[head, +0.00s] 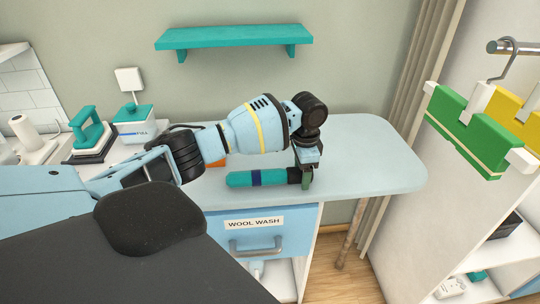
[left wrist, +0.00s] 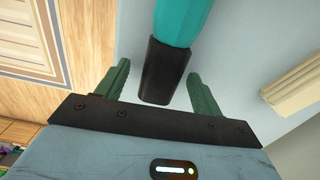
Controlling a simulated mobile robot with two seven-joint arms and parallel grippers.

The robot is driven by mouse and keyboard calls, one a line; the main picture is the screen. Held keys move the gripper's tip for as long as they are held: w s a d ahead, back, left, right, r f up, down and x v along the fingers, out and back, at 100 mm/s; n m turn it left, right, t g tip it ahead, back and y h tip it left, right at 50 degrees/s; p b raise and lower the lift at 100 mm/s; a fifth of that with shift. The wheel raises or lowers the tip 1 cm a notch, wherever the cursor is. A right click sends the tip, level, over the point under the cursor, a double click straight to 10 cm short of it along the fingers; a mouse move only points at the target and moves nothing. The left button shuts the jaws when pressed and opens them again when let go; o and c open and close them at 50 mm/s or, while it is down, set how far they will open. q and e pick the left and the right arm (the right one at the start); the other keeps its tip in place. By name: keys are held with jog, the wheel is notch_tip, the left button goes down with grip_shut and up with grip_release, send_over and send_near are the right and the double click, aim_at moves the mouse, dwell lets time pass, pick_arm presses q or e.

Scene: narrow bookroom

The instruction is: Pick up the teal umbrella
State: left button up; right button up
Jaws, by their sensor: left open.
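The teal umbrella (head: 245,179) lies folded on the light blue tabletop (head: 372,165), with a dark blue band around its middle and a black handle at its right end. My left gripper (head: 306,182) is over the handle end, pointing down. In the left wrist view, the umbrella's black handle (left wrist: 163,72) lies between the two green fingers of my open left gripper (left wrist: 158,88), with a gap visible on each side. My right gripper is not in view.
A teal iron (head: 88,130) and a teal-lidded container (head: 133,119) stand at the left. An orange object (head: 216,160) is partly hidden behind my arm. A teal shelf (head: 234,38) is on the wall above. The right part of the tabletop is clear.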

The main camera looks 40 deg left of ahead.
pick_arm(q)
jog(key=shift+f, duration=0.3)
jog(key=shift+c, duration=0.4)
jog(key=c, duration=1.2)
jog(key=shift+c, duration=0.3)
jog(key=shift+r, duration=0.2)
